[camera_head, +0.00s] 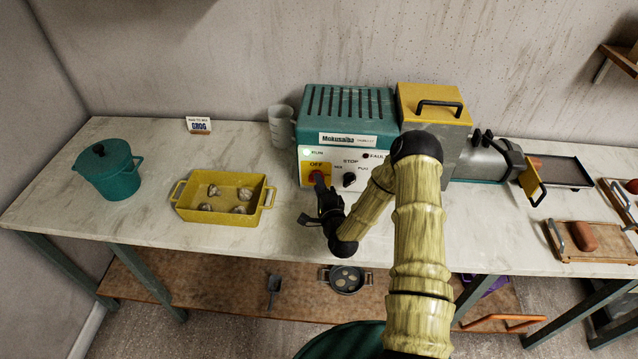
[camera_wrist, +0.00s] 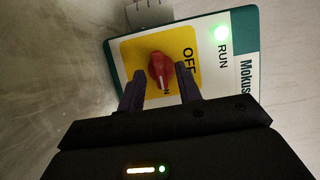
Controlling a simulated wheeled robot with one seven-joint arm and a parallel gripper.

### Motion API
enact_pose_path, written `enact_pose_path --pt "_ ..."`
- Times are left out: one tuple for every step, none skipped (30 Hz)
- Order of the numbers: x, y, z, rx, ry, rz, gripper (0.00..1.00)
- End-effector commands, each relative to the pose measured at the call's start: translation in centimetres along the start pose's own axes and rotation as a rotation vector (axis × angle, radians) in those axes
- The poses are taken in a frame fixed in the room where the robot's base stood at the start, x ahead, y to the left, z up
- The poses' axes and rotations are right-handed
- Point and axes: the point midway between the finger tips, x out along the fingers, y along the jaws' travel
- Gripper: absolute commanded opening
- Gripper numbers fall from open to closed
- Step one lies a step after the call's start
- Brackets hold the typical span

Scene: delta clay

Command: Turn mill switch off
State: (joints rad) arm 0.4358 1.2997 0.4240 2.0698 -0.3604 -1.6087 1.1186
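The mill (camera_head: 345,110) is a teal and yellow machine on the worktop. Its red switch knob (camera_head: 317,176) sits on a yellow panel marked OFF on the machine's front. In the wrist view the red knob (camera_wrist: 161,70) lies between the two fingertips of my gripper (camera_wrist: 159,74), with its pointer toward the partly hidden label ending in N. The fingers are apart, and I cannot tell whether either touches the knob. The RUN light (camera_wrist: 222,34) glows green. In the head view my gripper (camera_head: 319,190) is right in front of the panel.
A black STOP selector knob (camera_head: 349,179) sits right of the red switch. A yellow tray (camera_head: 224,218) with several lumps and a teal lidded pot (camera_head: 112,175) stand to the left. A grey jug (camera_head: 281,127) stands beside the mill.

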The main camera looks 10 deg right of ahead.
Motion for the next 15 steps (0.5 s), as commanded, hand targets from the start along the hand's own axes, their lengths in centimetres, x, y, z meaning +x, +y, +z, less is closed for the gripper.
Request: enact_pose_path --pt "0.36 -0.07 0.05 0.0 -0.001 0.0 0.35" --pt "0.5 -0.04 0.05 0.0 -0.001 0.0 0.35" --pt "0.63 -0.02 0.05 0.001 -0.001 0.0 0.35" --pt "0.69 0.0 0.05 0.001 -0.001 0.001 0.35" --pt "0.71 0.01 0.05 0.001 -0.001 0.001 0.35" --pt "0.72 0.03 0.05 0.001 -0.001 0.001 0.35" --pt "0.71 0.04 0.05 0.001 -0.001 0.001 0.35" --pt "0.7 0.04 0.05 0.001 -0.001 0.001 0.35" --pt "0.69 0.04 0.04 0.001 -0.001 0.001 0.35" --pt "0.68 0.04 0.04 0.001 -0.001 0.001 0.35" --pt "0.68 0.04 0.04 0.001 -0.001 0.001 0.35" --pt "0.67 0.04 0.03 0.001 -0.001 0.001 0.27" --pt "0.67 0.04 0.03 0.001 -0.001 0.001 0.21" --pt "0.67 0.04 0.03 0.001 -0.001 0.001 0.15" --pt "0.66 0.04 0.02 0.001 -0.001 0.001 0.07"
